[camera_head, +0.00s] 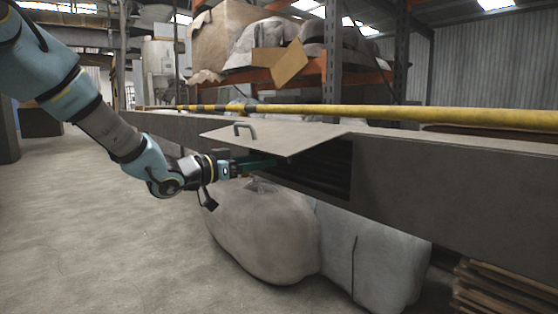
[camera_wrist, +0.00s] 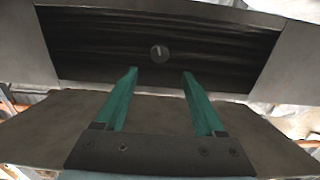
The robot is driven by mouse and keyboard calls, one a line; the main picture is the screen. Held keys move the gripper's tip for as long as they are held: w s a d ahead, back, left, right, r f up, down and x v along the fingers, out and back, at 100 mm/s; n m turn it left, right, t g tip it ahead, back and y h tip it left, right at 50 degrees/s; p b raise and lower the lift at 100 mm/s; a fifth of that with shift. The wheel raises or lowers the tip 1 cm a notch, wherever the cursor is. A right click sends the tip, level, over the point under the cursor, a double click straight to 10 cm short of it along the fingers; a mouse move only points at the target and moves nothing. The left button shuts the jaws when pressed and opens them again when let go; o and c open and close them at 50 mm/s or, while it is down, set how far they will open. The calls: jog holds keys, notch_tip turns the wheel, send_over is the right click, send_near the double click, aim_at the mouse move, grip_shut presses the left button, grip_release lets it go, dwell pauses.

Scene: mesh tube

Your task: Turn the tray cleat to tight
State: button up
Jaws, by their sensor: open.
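The cleat looks like a small round grey knob (camera_wrist: 160,53) with a pale line on its face, set in the dark recess (camera_wrist: 90,45) in the wrist view. The line stands about upright in the picture. My gripper (camera_wrist: 160,75) is open, its two teal fingers apart and empty. The knob shows beyond the fingertips, between them, and I see no contact. In the head view my gripper (camera_head: 268,162) reaches into the opening under a raised flap (camera_head: 275,137) with a handle (camera_head: 243,130). The knob is hidden in the head view.
The opening sits in a long grey beam (camera_head: 450,180) with a yellow pipe (camera_head: 420,115) along its top. Large wrapped sacks (camera_head: 265,230) stand below it. Wooden boards (camera_head: 505,290) lie at the lower right. The concrete floor (camera_head: 90,230) at left is clear.

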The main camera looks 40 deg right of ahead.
jog(key=d+b, duration=0.3)
jog(key=d, duration=0.5)
jog(key=shift+s, duration=0.3)
jog(key=shift+d, duration=0.1)
grip_shut()
